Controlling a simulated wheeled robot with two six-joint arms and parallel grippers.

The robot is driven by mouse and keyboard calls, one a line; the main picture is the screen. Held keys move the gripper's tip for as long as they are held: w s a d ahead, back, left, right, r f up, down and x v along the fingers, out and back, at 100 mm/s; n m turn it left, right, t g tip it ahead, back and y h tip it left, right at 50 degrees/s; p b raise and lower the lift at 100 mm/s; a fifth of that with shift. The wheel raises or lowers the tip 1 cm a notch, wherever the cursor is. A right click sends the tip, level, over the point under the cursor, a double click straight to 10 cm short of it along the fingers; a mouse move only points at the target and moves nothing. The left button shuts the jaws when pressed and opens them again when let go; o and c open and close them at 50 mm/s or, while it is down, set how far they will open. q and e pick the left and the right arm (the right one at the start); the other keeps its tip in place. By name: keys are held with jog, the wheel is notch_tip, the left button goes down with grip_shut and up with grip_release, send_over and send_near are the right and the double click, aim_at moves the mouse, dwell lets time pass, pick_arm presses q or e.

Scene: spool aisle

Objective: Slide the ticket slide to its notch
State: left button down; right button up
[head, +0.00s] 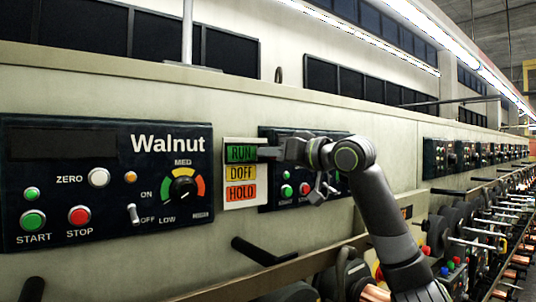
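A pale ticket board (232,205) on the machine front, right of the Walnut panel, has three coloured fields: green RUN (239,153) on top, yellow DOFF (239,173) in the middle and orange HOLD (241,193) at the bottom. My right gripper (268,153) points left at the board's right edge, level with RUN. Its tip overlaps the right end of the RUN field. I cannot make out the ticket slide or its notch apart from the grey gripper parts there. Finger spacing and contact are unclear. My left gripper is not in view.
The Walnut control panel (60,178) with buttons, a dial and a toggle is to the left. A second dark panel (275,195) sits partly behind my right arm. A black handle (262,251) juts out below the board. Spools and spindles (485,235) line the right.

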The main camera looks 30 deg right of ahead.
jog(key=c, duration=0.4)
jog(key=shift+f+b, duration=3.55)
jog(key=shift+f, duration=1)
jog(key=o, duration=1.1)
jog(key=shift+c, duration=0.2)
